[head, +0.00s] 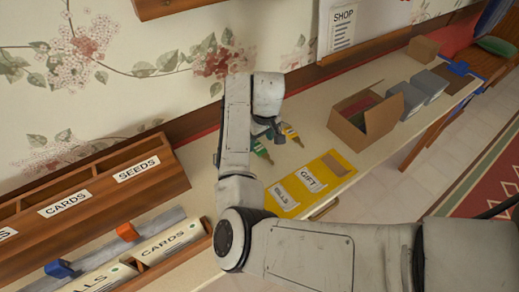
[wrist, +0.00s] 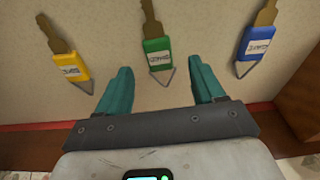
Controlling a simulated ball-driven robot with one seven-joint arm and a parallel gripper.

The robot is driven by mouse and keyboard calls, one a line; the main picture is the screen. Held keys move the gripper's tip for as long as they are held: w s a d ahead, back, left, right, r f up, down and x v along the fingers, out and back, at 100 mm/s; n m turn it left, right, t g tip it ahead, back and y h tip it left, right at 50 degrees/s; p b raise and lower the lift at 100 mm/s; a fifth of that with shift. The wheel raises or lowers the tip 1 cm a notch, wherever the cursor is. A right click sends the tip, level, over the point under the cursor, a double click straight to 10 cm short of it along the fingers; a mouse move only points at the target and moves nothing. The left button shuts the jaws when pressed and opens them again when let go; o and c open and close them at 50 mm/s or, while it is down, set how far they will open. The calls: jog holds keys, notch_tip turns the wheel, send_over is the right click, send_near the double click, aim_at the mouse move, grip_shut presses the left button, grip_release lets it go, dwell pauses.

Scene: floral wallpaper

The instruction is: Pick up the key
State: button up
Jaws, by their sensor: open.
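Three keys with tags lie spread on the pale counter in the wrist view: one with a yellow tag (wrist: 70,67), one with a green tag (wrist: 156,54) and one with a blue tag (wrist: 256,43). My gripper (wrist: 159,68) is open and empty, its two teal fingers reaching toward the green-tagged key, which lies roughly centred between them. I cannot tell the height between fingers and key. In the head view my gripper (head: 270,131) is over the counter, near the green tag (head: 262,152) and the yellow tag (head: 291,133). The blue tag does not show there.
A yellow tray (head: 338,164) labelled GIFT and BILLS lies in front of the keys. An open cardboard box (head: 379,138) and grey boxes (head: 428,84) stand to the right. A wooden organizer (head: 95,203) fills the left. The flowered wall (head: 130,90) rises behind.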

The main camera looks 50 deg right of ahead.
aim_at(259, 148)
jog(key=shift+w+f, duration=0.1)
jog(key=shift+f, duration=1.75)
jog(key=shift+c, duration=0.5)
jog(key=c, duration=1)
